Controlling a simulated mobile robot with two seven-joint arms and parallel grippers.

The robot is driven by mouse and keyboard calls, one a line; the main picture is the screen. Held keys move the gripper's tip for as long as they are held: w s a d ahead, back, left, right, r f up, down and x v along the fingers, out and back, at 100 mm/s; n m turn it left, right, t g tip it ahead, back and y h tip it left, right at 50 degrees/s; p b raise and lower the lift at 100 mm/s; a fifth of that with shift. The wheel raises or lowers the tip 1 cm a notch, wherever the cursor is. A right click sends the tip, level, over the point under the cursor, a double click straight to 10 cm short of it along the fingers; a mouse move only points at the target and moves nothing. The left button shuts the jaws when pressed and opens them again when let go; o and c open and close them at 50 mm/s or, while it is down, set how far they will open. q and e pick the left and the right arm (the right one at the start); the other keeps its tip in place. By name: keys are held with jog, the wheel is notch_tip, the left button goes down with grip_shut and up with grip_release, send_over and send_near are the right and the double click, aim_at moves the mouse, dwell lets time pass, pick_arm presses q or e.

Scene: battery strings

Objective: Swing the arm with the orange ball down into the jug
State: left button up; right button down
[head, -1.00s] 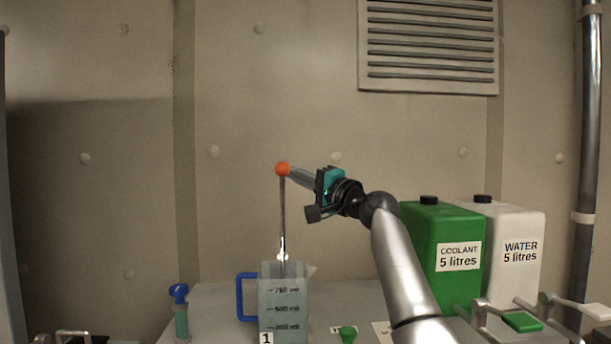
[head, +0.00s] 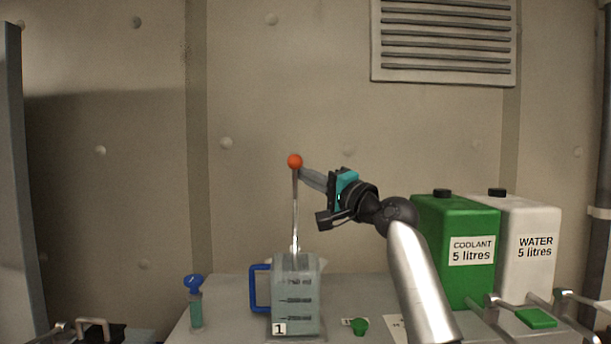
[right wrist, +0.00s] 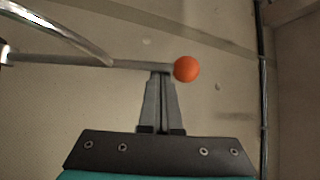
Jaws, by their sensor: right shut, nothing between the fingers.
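The orange ball (head: 295,161) caps a thin metal arm (head: 295,205) that stands upright above the jug. The jug (head: 297,295) is clear with volume marks, a blue handle on its left and a label "1". The arm's lower end is at the jug's top; its joint is not clear. My right gripper (head: 305,172) is shut and empty, its fingertips just right of the arm, below the ball. In the right wrist view, the ball (right wrist: 187,69) is right of the shut fingertips, and the arm (right wrist: 85,63) runs left across them; contact cannot be told. My left gripper is not in view.
A green coolant can (head: 457,285) and a white water can (head: 535,225) stand right of my right arm. A blue-topped tube (head: 195,300) stands left of the jug. A small green cap (head: 360,326) lies right of the jug. The wall behind is bare beneath a vent (head: 445,45).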

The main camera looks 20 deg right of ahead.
jog(key=shift+s+f, duration=0.1)
jog(key=n+t+y+b, duration=0.2)
jog(key=n+y+b, duration=0.25)
jog(key=b, duration=0.75)
send_over(295, 228)
jog(key=s+d, duration=0.2)
notch_tip(295, 228, down, 4)
jog(key=shift+s+a+f+n+h+b, duration=0.15)
jog(key=shift+s+a+f+h+b, duration=0.1)
jog(key=shift+s+f+b, duration=0.25)
jog(key=shift+s+a+f+n+h+b, duration=0.1)
jog(key=shift+s+a+f+h+b, duration=0.15)
jog(key=shift+s+b, duration=0.4)
jog(key=shift+y, duration=0.25)
